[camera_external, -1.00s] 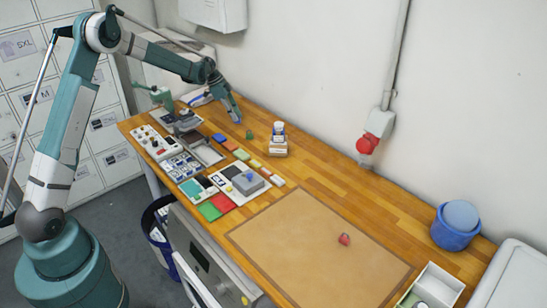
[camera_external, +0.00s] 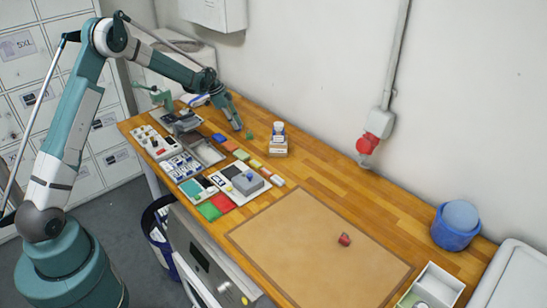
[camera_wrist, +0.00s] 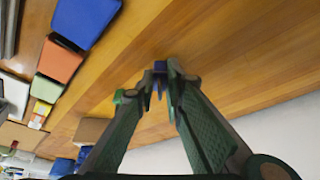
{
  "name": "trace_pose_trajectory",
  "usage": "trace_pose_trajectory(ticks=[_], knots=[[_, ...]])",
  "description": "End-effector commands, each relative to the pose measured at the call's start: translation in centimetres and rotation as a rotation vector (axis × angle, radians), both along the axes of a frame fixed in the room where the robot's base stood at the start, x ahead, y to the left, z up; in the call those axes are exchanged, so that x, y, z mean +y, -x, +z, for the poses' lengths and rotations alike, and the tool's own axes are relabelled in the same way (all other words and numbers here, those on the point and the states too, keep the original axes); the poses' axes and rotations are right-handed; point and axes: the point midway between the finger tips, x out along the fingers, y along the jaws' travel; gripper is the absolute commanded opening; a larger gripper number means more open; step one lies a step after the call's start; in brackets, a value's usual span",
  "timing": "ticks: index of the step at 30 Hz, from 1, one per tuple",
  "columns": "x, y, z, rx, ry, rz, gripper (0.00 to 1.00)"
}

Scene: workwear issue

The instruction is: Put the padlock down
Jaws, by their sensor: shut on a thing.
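My gripper (camera_external: 239,128) is low over the far left part of the wooden bench, beside a small green thing (camera_external: 249,135). In the wrist view my gripper (camera_wrist: 163,80) is shut on the padlock (camera_wrist: 160,67), a small blue piece between the fingertips. The fingers hide most of it, and I cannot tell whether it touches the bench. The green thing also shows left of the fingertips in the wrist view (camera_wrist: 118,97).
Blue (camera_external: 218,138), orange (camera_external: 230,146) and green pads lie left of my gripper. A small box with a jar (camera_external: 278,140) stands to its right. A brown mat (camera_external: 290,250) with a small red thing (camera_external: 344,240) lies nearer. Bare wood surrounds the fingertips.

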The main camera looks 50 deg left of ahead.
Motion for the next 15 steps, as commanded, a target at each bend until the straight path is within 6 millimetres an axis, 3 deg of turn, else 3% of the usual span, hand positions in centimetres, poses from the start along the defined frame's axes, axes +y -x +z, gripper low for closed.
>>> trace_pose_trajectory(ticks=[12, 13, 15], knots=[[0.00, 0.00, -0.39, 0.000, 0.000, 0.000, 0.00], [0.00, 0.01, -0.40, 0.000, 0.000, 0.000, 0.13], [0.00, 0.00, -0.33, 0.000, 0.000, 0.000, 0.22]])
